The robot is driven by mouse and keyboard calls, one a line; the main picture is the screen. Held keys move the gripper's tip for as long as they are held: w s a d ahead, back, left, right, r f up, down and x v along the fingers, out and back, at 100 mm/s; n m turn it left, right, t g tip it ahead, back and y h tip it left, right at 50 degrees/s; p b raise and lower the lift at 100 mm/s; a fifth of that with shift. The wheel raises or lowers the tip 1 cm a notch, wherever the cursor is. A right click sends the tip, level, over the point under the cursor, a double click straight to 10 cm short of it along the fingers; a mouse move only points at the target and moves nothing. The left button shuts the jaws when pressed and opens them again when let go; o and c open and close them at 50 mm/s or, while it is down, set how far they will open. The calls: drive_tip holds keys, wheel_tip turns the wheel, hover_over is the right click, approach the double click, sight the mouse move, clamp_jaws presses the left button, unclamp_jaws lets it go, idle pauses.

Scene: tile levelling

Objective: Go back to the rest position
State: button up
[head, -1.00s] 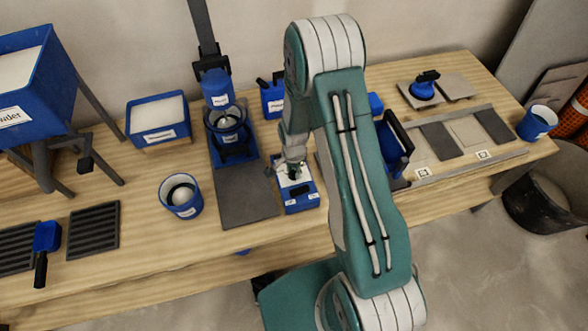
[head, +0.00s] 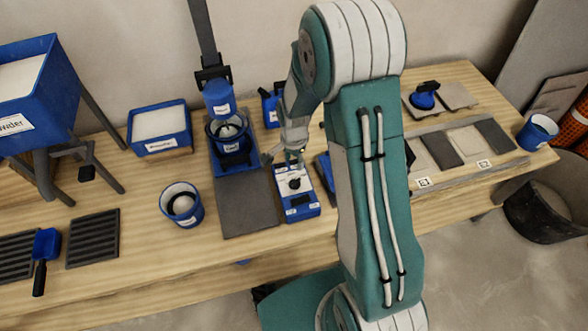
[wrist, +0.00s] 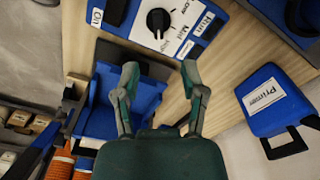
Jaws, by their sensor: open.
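My gripper (head: 284,158) is open and empty above the blue control box (head: 299,207), which has a white face and a black dial (head: 295,184). In the wrist view my two fingers (wrist: 160,72) are spread apart with nothing between them. The control box also shows there at the top, its dial (wrist: 158,20) clear of the fingertips. My raised arm hides part of the bench to the right of the box.
A mixer with a blue bucket (head: 229,137) stands left of the box. A blue primer container (head: 270,108) is behind it. A blue cup (head: 181,203), white-filled bin (head: 160,130) and scoop (head: 46,245) are further left. Tiles (head: 440,147) lie right.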

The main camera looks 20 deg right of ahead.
drive_tip(key=shift+r, duration=0.8)
drive_tip(key=s+r+n+t, duration=0.1)
drive_tip(key=s+r+n, duration=0.2)
drive_tip(key=r, duration=0.6)
drive_tip(key=s+r+n+t, duration=0.2)
drive_tip(key=s+r, duration=0.1)
drive_tip(key=r, duration=0.6)
drive_tip(key=s+r+n+t, duration=0.1)
drive_tip(key=s+r+n, duration=0.2)
drive_tip(key=s+r, duration=0.2)
drive_tip(key=s+r+n+t, duration=0.1)
drive_tip(key=s+r+n, duration=0.3)
drive_tip(key=s, duration=0.6)
drive_tip(key=shift+r+t, duration=0.3)
drive_tip(key=shift+r, duration=0.45)
